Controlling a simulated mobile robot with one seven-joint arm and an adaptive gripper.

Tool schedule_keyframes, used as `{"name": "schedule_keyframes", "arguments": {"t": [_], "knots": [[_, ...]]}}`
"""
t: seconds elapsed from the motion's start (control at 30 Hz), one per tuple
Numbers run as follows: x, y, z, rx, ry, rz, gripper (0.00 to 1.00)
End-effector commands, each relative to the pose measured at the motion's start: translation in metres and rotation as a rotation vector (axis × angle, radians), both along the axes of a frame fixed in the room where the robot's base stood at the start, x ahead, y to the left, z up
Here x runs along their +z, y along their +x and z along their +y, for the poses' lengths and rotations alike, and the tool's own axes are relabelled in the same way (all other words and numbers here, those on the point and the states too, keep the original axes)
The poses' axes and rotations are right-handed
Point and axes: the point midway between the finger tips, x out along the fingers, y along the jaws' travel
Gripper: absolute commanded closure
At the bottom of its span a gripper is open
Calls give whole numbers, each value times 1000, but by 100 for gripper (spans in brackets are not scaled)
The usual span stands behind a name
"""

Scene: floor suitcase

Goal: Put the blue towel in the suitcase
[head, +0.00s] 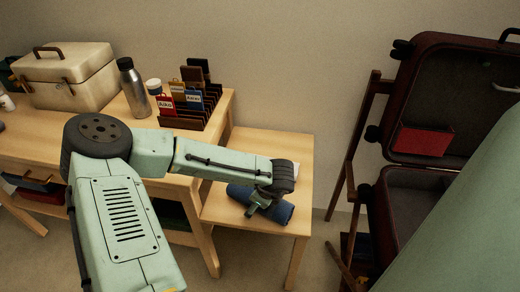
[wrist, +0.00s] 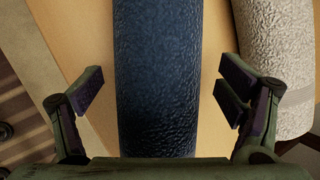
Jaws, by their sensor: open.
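The blue towel (head: 278,211) is rolled up and lies on the small low wooden table in the head view. In the wrist view the blue towel (wrist: 157,70) runs lengthwise between my fingers. My gripper (head: 262,204) is just above it, and in the wrist view my gripper (wrist: 163,92) is open with one finger on each side of the towel, a gap showing on both sides. The suitcase (head: 425,171) stands open at the right, dark red-brown, raised on a wooden stand, with its lid up. Part of it is hidden behind my pale green body part.
A light grey rolled towel (wrist: 276,65) lies right of the blue one, close to my right finger. The low table (head: 265,146) adjoins a longer table holding a cream box (head: 66,80), a steel bottle (head: 133,88) and a card rack (head: 190,105). Floor separates table and suitcase stand.

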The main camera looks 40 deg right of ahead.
Motion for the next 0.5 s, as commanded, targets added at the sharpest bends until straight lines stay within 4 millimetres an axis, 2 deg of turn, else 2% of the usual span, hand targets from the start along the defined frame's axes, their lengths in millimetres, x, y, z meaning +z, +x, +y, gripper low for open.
{"name": "schedule_keyframes", "arguments": {"t": [0.07, 0.5], "knots": [[0, 0, 0, 0, 0, 0, 12], [0, 0, 0, 0, 0, 0, 41]]}}
